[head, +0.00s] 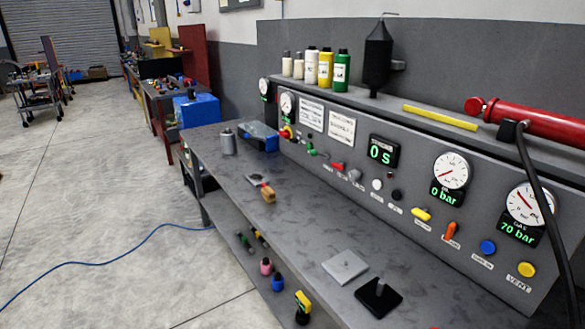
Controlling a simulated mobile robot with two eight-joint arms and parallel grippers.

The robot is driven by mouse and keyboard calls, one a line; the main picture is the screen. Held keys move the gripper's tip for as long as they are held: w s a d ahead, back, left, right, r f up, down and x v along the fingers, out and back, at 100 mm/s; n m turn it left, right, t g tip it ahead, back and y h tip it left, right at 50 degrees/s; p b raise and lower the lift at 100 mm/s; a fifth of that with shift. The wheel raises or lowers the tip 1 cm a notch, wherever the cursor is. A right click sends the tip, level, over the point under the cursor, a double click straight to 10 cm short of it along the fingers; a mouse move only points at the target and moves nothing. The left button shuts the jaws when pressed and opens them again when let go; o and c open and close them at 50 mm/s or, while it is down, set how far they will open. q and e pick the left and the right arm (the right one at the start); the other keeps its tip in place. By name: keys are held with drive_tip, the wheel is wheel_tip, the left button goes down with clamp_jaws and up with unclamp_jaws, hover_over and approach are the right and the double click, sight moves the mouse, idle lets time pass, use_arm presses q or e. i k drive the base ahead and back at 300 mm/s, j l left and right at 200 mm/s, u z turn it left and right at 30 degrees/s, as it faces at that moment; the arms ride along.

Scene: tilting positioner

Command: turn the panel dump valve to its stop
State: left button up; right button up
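The grey sloping panel (405,222) runs along the back of the bench at the right. The labels beneath the handles are too small to read, so I cannot tell which one is the dump valve. Neither of my grippers shows in the head view.
Gauge displays read 0 bar (447,194) and 70 bar (519,231); a timer (383,151) reads 0 s. On the bench top (310,218) are a light plate (344,267), a black block (379,298) and a wooden-handled tool (267,192). A black hose (545,205) hangs across the panel's right end.

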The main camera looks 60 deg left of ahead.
sight(340, 166)
drive_tip(key=u, duration=1.75)
drive_tip(key=i+j, duration=0.3)
drive_tip(key=j, duration=0.2)
drive_tip(key=i+j, duration=0.3)
drive_tip(key=j, duration=0.15)
